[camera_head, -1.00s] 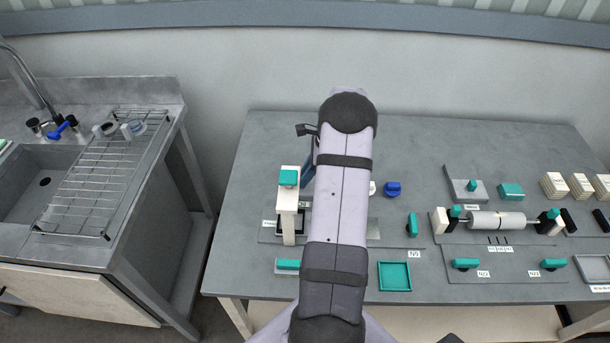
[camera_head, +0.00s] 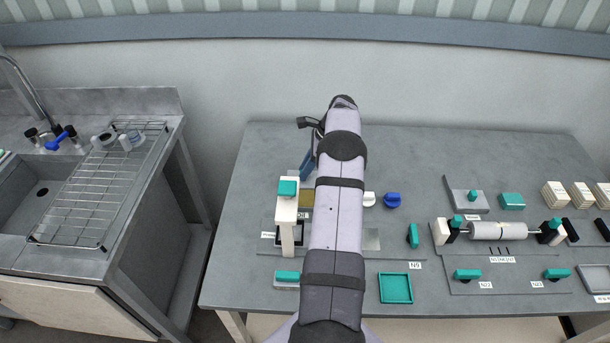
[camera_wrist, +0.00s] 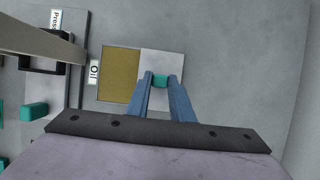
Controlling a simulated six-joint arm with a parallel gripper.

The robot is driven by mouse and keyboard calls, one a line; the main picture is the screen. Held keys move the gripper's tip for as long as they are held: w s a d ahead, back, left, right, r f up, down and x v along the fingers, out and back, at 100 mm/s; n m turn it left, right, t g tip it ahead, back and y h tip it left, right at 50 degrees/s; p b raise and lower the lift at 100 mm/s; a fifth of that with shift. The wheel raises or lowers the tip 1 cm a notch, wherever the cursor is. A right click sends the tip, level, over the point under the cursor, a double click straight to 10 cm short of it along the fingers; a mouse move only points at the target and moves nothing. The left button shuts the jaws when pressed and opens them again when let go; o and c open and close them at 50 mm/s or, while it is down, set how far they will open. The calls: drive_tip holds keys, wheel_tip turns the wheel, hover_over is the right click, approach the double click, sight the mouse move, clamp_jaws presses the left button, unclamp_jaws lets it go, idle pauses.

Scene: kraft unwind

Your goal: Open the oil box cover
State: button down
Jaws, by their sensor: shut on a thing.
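In the wrist view, my gripper (camera_wrist: 160,80) has its two blue fingers shut on the small teal handle of the light grey cover (camera_wrist: 165,62). The cover lies to the right of the oil box (camera_wrist: 120,76), whose golden-brown inside is exposed. An "Oil" label (camera_wrist: 94,71) is at the box's left. In the head view, the golden patch of the box (camera_head: 306,196) shows between the white stand and my arm. One blue finger of my gripper shows there beside my arm; the cover is hidden behind the arm.
A white stand with a teal top (camera_head: 287,205) is close left of my arm. A white knob (camera_head: 369,198) and a blue knob (camera_head: 393,200) are to the right. The back of the table is clear.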

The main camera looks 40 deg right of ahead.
drive_tip(key=shift+w+d+r, duration=0.1)
drive_tip(key=shift+w+d, duration=0.05)
drive_tip(key=shift+d, duration=0.05)
drive_tip(key=c, duration=1.6)
unclamp_jaws()
drive_tip(key=shift+o, duration=0.2)
drive_tip(key=b+v, duration=0.2)
drive_tip(key=v, duration=0.5)
drive_tip(key=shift+r, duration=0.15)
